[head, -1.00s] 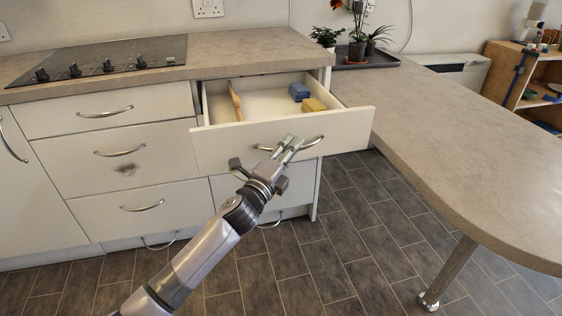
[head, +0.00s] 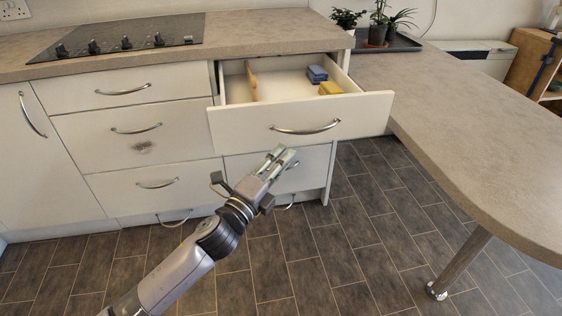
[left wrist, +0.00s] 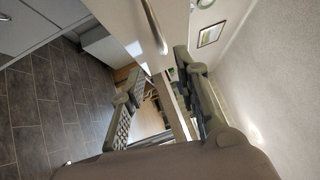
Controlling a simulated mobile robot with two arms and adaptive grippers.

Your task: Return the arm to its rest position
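My left gripper (head: 276,161) is in front of the drawer unit, below the open top drawer and apart from it. Its fingers are spread and empty; the left wrist view shows the same gap (left wrist: 160,88) between them. The top drawer (head: 228,127) is pulled out and has a curved metal handle (head: 305,130). The handle also shows in the left wrist view (left wrist: 153,27), beyond the fingertips. Inside the drawer lie a blue block (head: 317,74), a yellow block (head: 331,88) and a wooden item (head: 252,82). My right gripper is not in view.
A hob (head: 120,38) is set in the worktop at the left. A peninsula counter (head: 460,120) with a metal leg (head: 462,262) stands at the right. Potted plants (head: 378,32) stand on a dark tray at the back. The tiled floor (head: 330,255) is clear.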

